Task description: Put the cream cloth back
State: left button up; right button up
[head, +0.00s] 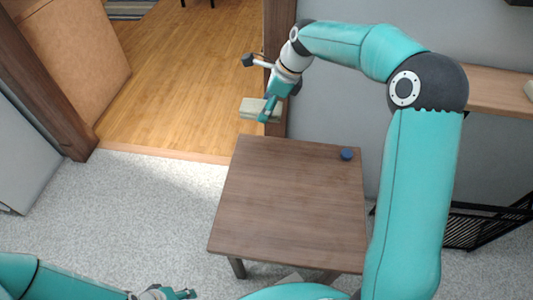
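A small folded cream cloth (249,107) is at the fingers of my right gripper (266,110), which seems shut on it. It is held in the air beyond the far left corner of the brown wooden table (285,200), near the doorway post. The fingers hide the cloth's right end. My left gripper (180,293) is low at the bottom edge, left of the table, with nothing visible in it. Its finger gap is too small to tell.
A small dark blue object (347,154) sits near the table's far right corner; the rest of the tabletop is bare. A wooden shelf (495,90) and a black rack (485,225) are at the right. A doorway opens onto wooden floor (190,80).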

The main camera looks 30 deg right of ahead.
aim_at(267, 151)
jog(key=m, duration=0.1)
jog(key=d+m, duration=0.1)
jog(key=m+h, duration=0.1)
jog(key=shift+w+d+r+m+t, duration=0.3)
jog(key=shift+m+t, duration=0.1)
jog(key=shift+f+b, duration=0.15)
jog(key=shift+b, duration=0.15)
jog(key=shift+m, duration=0.3)
notch_tip(267, 151, down, 20)
jog(key=b, duration=0.5)
jog(key=shift+d+b, duration=0.15)
jog(key=shift+b, duration=0.25)
jog(key=o, duration=1.1)
jog(key=shift+r, duration=0.2)
jog(key=p+v, duration=0.3)
jog(key=v, duration=0.9)
jog(key=shift+a, duration=0.25)
jog(key=shift+s, duration=0.1)
